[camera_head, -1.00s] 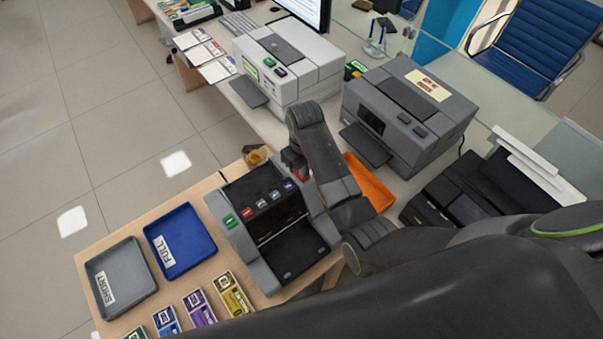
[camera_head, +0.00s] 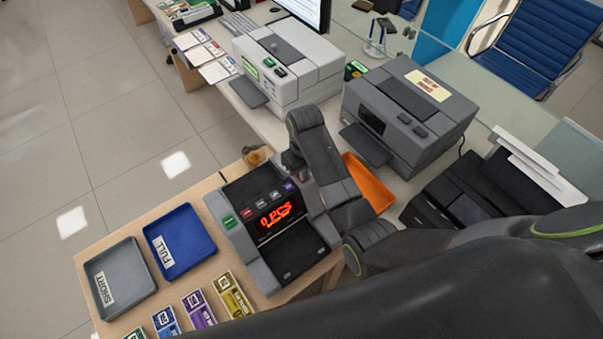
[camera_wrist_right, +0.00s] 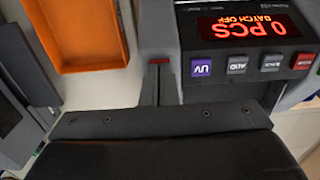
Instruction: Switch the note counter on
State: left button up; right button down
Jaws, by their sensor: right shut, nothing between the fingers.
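The note counter (camera_head: 232,238) is a grey and black machine on the wooden desk. Its display (camera_head: 276,215) is lit red and reads "0 PCS"; the right wrist view shows the same display (camera_wrist_right: 245,28) upside down with "BATCH OFF" below. A row of coloured buttons, including a purple UV button (camera_wrist_right: 201,68), lies beside the display. A small red part (camera_wrist_right: 158,61) shows at the counter's side, just past my right gripper's tips. My right gripper (camera_head: 298,174) is shut and empty at that side; whether it touches is unclear. My left gripper is out of view.
An orange tray (camera_head: 368,184) lies just right of my right gripper. A grey machine (camera_head: 405,115) and a white machine (camera_head: 290,68) stand behind. A blue tray (camera_head: 180,240), a grey tray (camera_head: 120,279) and banded note bundles (camera_head: 198,309) lie left and in front.

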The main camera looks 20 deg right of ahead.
notch_tip(320, 180, up, 2)
jog(key=shift+r+p, duration=0.2)
jog(key=shift+p, duration=0.55)
notch_tip(320, 180, up, 5)
jog(key=shift+f, duration=0.2)
jog(key=shift+f, duration=0.1)
